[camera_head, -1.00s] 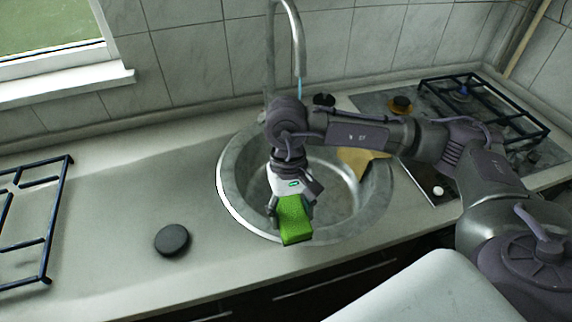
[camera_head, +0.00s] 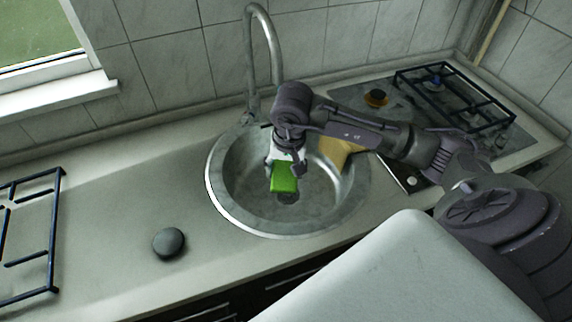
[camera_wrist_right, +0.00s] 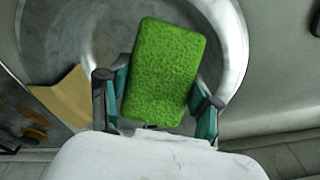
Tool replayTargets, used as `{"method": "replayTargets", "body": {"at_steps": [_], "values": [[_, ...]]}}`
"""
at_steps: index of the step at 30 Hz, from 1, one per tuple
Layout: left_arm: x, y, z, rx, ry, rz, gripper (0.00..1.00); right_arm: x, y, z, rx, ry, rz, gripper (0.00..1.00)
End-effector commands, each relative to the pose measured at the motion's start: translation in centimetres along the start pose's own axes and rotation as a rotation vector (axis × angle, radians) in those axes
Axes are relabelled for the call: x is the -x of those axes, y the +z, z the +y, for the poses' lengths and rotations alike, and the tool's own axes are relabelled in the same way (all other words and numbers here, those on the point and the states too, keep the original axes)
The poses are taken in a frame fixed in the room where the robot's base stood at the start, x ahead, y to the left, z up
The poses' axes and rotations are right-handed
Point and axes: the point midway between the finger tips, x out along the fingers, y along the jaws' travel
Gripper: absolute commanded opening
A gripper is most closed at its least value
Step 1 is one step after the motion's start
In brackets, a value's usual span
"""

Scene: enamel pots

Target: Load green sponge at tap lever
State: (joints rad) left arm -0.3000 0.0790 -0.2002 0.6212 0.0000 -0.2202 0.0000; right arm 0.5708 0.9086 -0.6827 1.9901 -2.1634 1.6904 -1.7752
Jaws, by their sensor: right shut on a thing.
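The green sponge (camera_head: 284,177) is held in my right gripper (camera_head: 285,168), over the round steel sink (camera_head: 232,208). In the right wrist view the sponge (camera_wrist_right: 164,72) sits between the two fingers of the gripper (camera_wrist_right: 158,95), with the sink bowl behind it. The tap (camera_head: 253,60) stands at the back of the sink, its spout curving over toward the bowl. A separate tap lever is not clearly seen; my right arm covers part of that area. My left gripper is not in view.
A tan cloth-like piece (camera_head: 338,150) lies at the sink's right side. A dark round disc (camera_head: 169,242) rests on the counter at the left. A black grate (camera_head: 50,230) is at far left. A hob with a grate (camera_head: 455,95) is at right.

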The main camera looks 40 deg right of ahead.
Motion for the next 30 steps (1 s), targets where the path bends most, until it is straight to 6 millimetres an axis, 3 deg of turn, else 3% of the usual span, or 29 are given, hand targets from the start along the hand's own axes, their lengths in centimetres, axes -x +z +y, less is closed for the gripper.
{"method": "replayTargets", "body": {"at_steps": [18,30], "values": [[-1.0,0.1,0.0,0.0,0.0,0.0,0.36,-2.0,-5.9,-0.8,-0.001,-0.001,-0.002,0.35],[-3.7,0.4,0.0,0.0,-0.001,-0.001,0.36,-3.1,-9.1,-1.1,0.0,0.0,-0.002,0.35]]}}
